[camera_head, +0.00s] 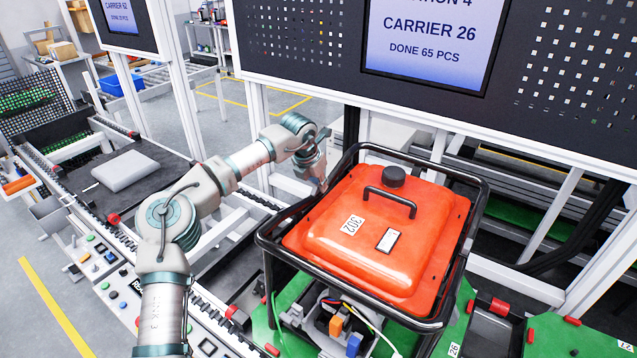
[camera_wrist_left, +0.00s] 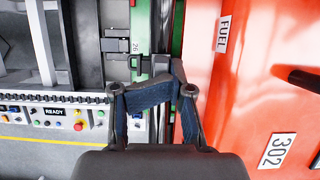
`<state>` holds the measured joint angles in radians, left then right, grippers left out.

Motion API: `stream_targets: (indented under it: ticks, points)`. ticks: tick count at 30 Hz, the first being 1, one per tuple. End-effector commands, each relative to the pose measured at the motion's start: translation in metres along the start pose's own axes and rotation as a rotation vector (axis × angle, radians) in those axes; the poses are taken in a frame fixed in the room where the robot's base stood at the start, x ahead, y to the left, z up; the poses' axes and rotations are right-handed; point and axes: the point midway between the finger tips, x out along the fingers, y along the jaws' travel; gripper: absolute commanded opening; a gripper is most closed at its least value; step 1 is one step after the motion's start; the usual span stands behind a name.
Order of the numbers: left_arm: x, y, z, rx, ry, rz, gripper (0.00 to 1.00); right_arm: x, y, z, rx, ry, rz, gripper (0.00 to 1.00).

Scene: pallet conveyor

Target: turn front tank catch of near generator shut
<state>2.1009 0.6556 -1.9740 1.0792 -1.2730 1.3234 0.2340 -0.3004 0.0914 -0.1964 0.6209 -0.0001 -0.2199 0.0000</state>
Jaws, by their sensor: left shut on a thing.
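The near generator (camera_head: 368,250) has an orange tank lid marked 302 inside a black tube frame. The orange lid also shows at the right of the left wrist view (camera_wrist_left: 245,95), with a FUEL label. My left gripper (camera_head: 319,184) is at the lid's left edge, by the frame's top rail. In the left wrist view the left gripper (camera_wrist_left: 155,92) has its fingers closed in beside the lid's edge. It is shut on the front tank catch, which the fingers mostly hide; I cannot tell the catch's angle. My right gripper is in neither view.
A black frame rail (camera_head: 278,260) runs around the lid, and a black handle (camera_head: 390,200) and cap (camera_head: 394,177) rise from its top. A screen panel (camera_head: 425,45) stands behind. A conveyor with a button panel (camera_head: 105,270) lies to the left.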

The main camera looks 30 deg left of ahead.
Motion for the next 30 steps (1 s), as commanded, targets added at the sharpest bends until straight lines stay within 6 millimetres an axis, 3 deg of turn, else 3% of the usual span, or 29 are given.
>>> stream_targets:
  ticks: [3,4,6,16,30]
  points:
    - [0.0,0.001,0.0,-0.002,-0.001,0.001,0.0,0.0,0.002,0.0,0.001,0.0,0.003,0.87]
    - [0.0,0.001,0.0,-0.002,-0.002,0.001,0.27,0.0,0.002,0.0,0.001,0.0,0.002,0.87]
    - [0.0,0.001,0.001,-0.001,-0.003,0.0,0.41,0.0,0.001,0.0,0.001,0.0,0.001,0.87]
    - [-0.004,0.001,0.001,-0.001,-0.004,0.0,0.41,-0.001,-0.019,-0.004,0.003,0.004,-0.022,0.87]
    - [-0.04,0.0,0.001,-0.001,-0.005,-0.002,0.41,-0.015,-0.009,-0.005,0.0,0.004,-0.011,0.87]
